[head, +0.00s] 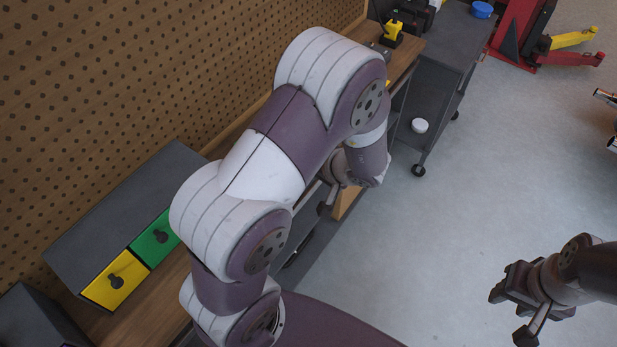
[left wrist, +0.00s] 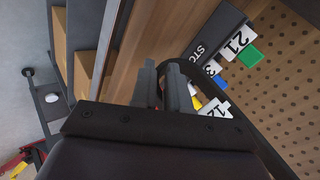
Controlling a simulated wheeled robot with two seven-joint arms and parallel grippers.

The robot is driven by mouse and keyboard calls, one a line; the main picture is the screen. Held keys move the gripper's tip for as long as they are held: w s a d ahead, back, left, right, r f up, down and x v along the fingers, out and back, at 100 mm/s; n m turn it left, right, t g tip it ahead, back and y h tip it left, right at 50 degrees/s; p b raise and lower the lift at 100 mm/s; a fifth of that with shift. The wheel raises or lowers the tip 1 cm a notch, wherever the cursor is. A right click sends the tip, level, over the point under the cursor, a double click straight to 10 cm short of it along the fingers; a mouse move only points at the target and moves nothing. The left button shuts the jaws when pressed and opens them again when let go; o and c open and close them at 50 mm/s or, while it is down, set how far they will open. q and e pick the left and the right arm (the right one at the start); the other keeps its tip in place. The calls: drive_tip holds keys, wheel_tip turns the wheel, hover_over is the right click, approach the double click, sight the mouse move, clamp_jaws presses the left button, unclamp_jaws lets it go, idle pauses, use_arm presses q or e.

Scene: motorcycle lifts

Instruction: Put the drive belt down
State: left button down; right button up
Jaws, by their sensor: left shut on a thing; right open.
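My left gripper (left wrist: 162,80) is shut on the drive belt (left wrist: 236,110), a thin black loop that curves out to the right of the fingers in the left wrist view. The held part of the belt is hidden by the fingers. The wooden bench top shows beyond them; I cannot tell whether the belt touches it. In the head view the left gripper (head: 329,196) is mostly hidden behind my own arm, and I cannot make out the belt there. My right gripper (head: 511,308) is open and empty above the floor at lower right.
A pegboard wall rises behind the wooden bench. A grey drawer unit (head: 125,215) with yellow and green fronts stands at left. Number tags (left wrist: 238,40) show in the wrist view. A grey cart (head: 440,50) and a red lift (head: 520,30) stand farther back.

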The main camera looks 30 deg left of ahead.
use_arm(q)
wheel_tip(320, 180, down, 3)
drive_tip(key=shift+w+f, duration=0.1)
drive_tip(key=shift+w, duration=0.05)
drive_tip(key=c, duration=1.1)
unclamp_jaws()
drive_tip(key=shift+f, duration=0.1)
